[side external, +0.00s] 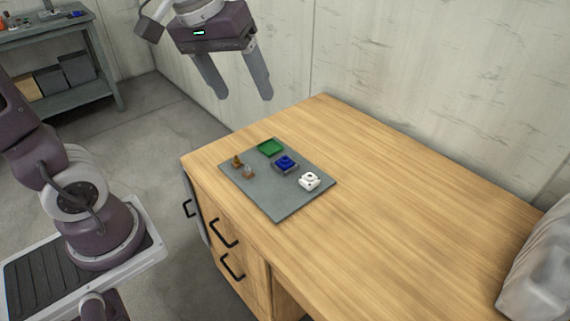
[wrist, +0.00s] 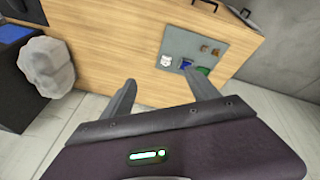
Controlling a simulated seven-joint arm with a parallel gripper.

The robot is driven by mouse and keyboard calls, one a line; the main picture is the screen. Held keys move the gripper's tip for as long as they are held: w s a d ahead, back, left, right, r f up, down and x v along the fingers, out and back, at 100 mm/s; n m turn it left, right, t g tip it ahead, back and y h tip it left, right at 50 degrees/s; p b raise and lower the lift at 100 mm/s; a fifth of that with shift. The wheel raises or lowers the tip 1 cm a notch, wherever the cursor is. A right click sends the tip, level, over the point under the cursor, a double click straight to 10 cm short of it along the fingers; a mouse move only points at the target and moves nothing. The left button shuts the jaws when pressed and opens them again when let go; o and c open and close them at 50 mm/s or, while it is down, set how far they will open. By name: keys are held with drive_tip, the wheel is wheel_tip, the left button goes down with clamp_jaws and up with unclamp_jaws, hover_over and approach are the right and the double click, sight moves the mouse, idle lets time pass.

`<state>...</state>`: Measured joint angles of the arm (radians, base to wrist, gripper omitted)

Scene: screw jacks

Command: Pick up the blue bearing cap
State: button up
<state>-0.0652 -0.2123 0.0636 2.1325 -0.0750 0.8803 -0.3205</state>
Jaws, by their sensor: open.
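The blue bearing cap (side external: 286,162) sits on a dark grey piece (side external: 278,170) near the middle of the grey mat on the wooden table. In the wrist view the blue cap (wrist: 186,63) is small, beyond my gripper's fingers. My gripper (side external: 240,95) is open and empty, high above and behind the mat in the side view. Its two fingers also show spread apart in the wrist view (wrist: 162,88). Nothing lies between them.
On the grey mat (side external: 275,207) are a green tray (side external: 270,147), a white part (side external: 309,180) and small brown parts (side external: 237,161). The wooden table (side external: 400,215) is clear to the right up to a grey lumpy object (side external: 540,270). A wall stands behind.

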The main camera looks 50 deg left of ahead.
drive_tip(key=w+a+f+n+g, duration=0.1)
drive_tip(key=w+a+f+n, duration=0.2)
drive_tip(key=w, duration=0.3)
drive_tip(key=w+a+f+n+g, duration=0.1)
drive_tip(key=w+a+f+n, duration=0.1)
drive_tip(key=w+f, duration=0.3)
drive_tip(key=n+g, duration=0.2)
drive_tip(key=n, duration=0.5)
hover_over(285, 160)
wheel_tip(285, 160, down, 19)
drive_tip(key=f, duration=0.9)
drive_tip(key=shift+w+a+f, duration=0.25)
drive_tip(key=shift+a+f, duration=0.05)
drive_tip(key=shift+f, duration=0.1)
clamp_jaws()
